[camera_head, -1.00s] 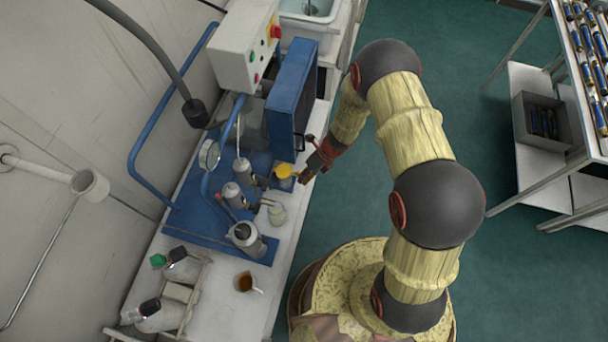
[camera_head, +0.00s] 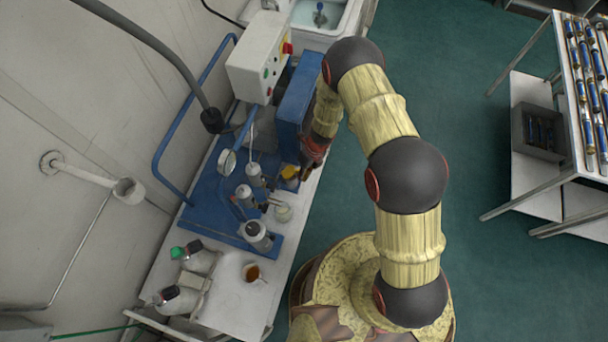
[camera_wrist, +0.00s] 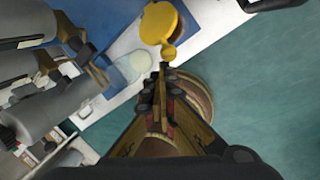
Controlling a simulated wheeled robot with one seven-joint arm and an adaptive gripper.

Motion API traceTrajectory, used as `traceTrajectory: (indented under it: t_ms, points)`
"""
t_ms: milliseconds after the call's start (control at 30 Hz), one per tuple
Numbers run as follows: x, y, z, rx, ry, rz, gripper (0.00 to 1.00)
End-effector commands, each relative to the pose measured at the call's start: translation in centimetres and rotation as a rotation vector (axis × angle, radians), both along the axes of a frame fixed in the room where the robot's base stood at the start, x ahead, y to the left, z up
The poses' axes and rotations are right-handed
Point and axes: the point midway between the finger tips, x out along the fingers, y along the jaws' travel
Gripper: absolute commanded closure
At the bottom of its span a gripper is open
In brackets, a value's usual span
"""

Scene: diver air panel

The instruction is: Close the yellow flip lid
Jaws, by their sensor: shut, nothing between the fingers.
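The yellow flip lid (camera_head: 290,172) is at the right edge of the blue panel base in the head view. In the wrist view the lid (camera_wrist: 158,22) is a round yellow disc with a small tab pointing toward my fingertips. I cannot tell how far it stands open. My gripper (camera_wrist: 163,70) is shut and empty, its tips just short of the tab in the picture; contact is not clear. In the head view my gripper (camera_head: 304,171) is right beside the lid, partly hidden by my arm.
A clear glass jar (camera_head: 283,212) stands near the lid, beside several grey cylinders on the blue base (camera_head: 205,210). A blue upright box (camera_head: 296,105) stands close behind my gripper. A cup of brown liquid (camera_head: 251,272) is at the front.

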Motion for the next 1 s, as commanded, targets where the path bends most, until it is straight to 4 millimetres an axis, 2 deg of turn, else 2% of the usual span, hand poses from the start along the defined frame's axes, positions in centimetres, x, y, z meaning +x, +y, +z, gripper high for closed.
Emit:
traceTrajectory:
  t_ms: [733, 1000]
  points:
    - [0.5, 0.4, 0.5, 0.0, -0.006, -0.001, 1.0]
    - [0.4, 0.4, 1.6, 0.001, -0.005, 0.0, 1.0]
